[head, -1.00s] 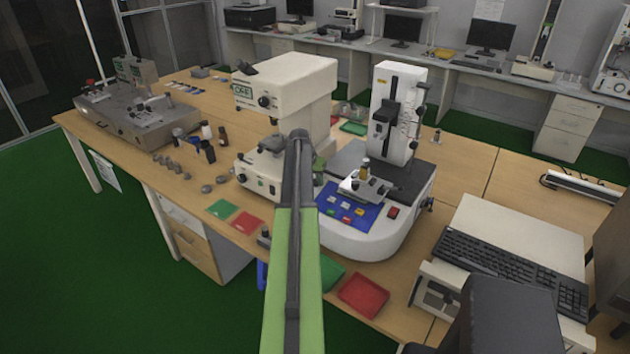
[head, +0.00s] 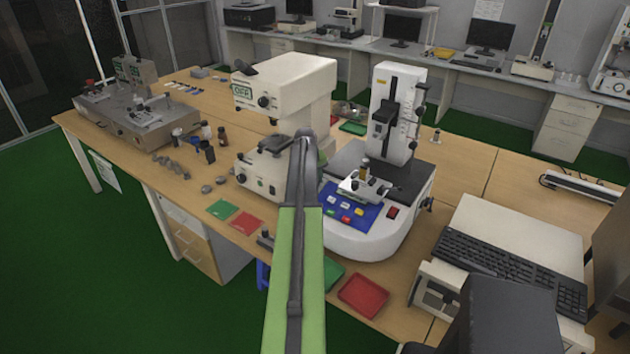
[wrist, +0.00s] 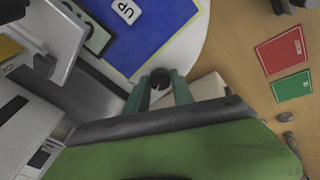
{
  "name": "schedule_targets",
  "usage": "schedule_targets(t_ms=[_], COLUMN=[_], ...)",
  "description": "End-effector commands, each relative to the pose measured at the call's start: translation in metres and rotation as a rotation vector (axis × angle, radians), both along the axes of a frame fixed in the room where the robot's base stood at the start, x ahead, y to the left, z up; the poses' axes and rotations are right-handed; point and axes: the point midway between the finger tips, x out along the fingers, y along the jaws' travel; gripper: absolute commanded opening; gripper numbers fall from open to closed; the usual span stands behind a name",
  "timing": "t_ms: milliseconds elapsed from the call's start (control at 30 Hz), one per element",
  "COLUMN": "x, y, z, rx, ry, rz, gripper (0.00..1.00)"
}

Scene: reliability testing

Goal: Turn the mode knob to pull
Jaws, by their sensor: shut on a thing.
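In the wrist view a small dark round knob (wrist: 160,76) sits between the teal fingertips of my gripper (wrist: 160,90). The gripper is shut on it. The knob is at the edge of the tester's white base, just below the blue button panel (wrist: 150,35). I cannot read a pull mark or a pointer on the knob. In the head view the tester (head: 375,235) shows its blue panel, a red switch (head: 392,212) and a tall white column. My arm hides the knob there, and most of my gripper.
A cream microscope-like instrument (head: 290,95) stands close to the left of the tester. Red and green trays (head: 363,297) lie in front of it. A red mat (wrist: 281,51) and a green mat (wrist: 291,86) lie on bare table. A keyboard (head: 510,270) is at the right.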

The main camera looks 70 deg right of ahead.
Motion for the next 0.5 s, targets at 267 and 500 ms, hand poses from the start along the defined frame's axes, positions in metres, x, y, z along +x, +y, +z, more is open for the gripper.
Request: schedule_targets(t_ms=[267,500], x=[-0.0011,-0.0012], y=[0.0006,0.0007], z=[-0.0003,-0.0004], rx=[0.009,0.011], ry=[0.025,0.03], rz=[0.075,0.091], gripper=[0.0,0.0])
